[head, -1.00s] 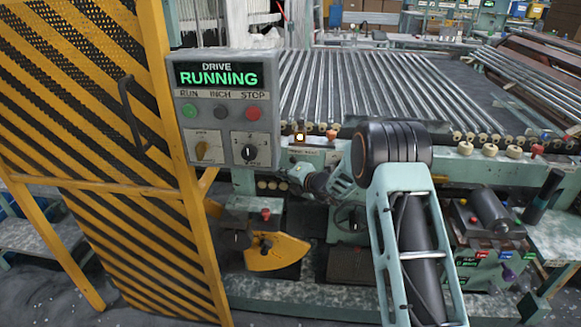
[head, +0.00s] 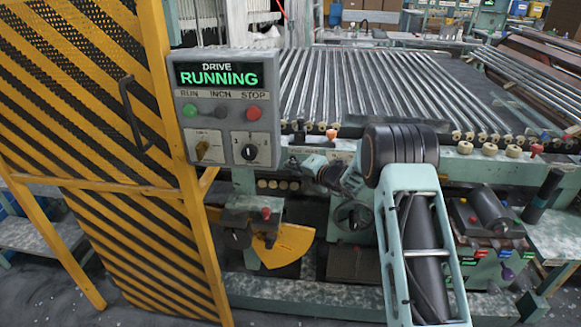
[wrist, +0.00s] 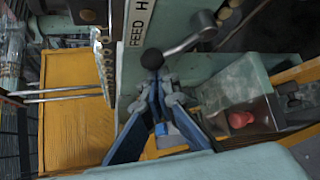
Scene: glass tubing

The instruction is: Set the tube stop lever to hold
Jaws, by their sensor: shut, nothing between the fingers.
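The tube stop lever shows in the wrist view as a grey arm (wrist: 185,45) ending in a black ball knob (wrist: 152,59). A white label (wrist: 137,35) beside it reads "FEED H", the rest cut off. The knob is near the FEED end of the lettering; I cannot tell the exact setting. My gripper (wrist: 157,85) is shut and empty, its blue fingers just below the knob in the picture; whether they touch it is unclear. In the head view my gripper (head: 299,163) is at the machine's front rail, and the lever is not clearly visible there.
A drive box (head: 225,108) reading "RUNNING" stands left, beside a yellow striped guard (head: 85,130). A yellow sector plate (head: 283,245) hangs below. Glass tubes (head: 385,90) lie behind the rail. A red knob (wrist: 240,119) is right of my fingers.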

